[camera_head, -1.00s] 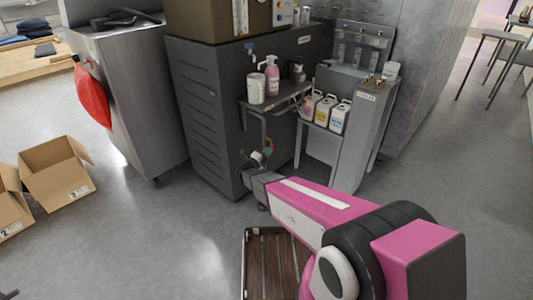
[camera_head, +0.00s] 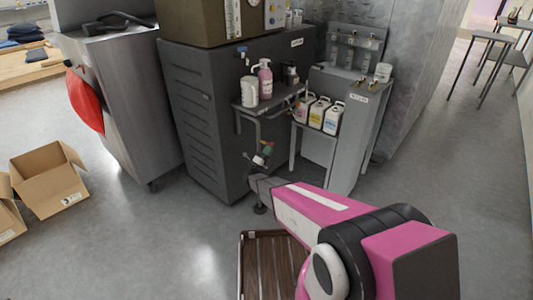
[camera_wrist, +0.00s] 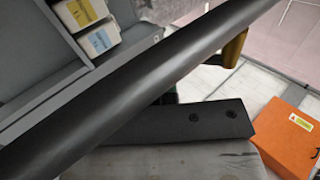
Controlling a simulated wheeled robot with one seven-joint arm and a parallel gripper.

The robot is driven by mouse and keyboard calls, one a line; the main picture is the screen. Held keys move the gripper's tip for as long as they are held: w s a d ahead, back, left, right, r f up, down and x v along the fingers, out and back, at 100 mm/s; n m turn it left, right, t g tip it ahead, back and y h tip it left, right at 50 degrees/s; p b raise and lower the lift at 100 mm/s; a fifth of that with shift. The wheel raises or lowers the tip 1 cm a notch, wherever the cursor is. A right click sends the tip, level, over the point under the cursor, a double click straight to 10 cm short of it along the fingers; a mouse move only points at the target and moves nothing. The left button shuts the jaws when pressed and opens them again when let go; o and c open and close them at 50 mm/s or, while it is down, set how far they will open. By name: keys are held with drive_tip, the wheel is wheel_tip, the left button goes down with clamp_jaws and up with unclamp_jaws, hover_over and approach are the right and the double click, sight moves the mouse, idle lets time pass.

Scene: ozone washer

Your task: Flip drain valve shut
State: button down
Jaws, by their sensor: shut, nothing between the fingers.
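My gripper (camera_head: 251,163) is at the end of my pink arm, low in front of the dark grey cabinet. It is shut and empty. Small white, red and green fittings (camera_head: 264,154) show right beside it, where the drain valve seems to be; I cannot tell its lever position or whether I touch it. In the wrist view a dark bar with two screws (camera_wrist: 205,121) appears to be part of my gripper. A thick dark tube (camera_wrist: 130,85) crosses the wrist view diagonally and hides much behind it. A brass-coloured piece (camera_wrist: 235,47) shows beyond it.
A shelf (camera_head: 270,100) with bottles juts from the cabinet (camera_head: 195,110) above my gripper. White jugs (camera_head: 317,113) stand to its right. A slatted wooden mat (camera_head: 270,265) lies on the floor below my arm. An orange box (camera_wrist: 285,140) shows in the wrist view.

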drive_tip(key=shift+x, duration=0.95)
drive_tip(key=shift+w+d+r, duration=0.1)
drive_tip(key=shift+d, duration=0.05)
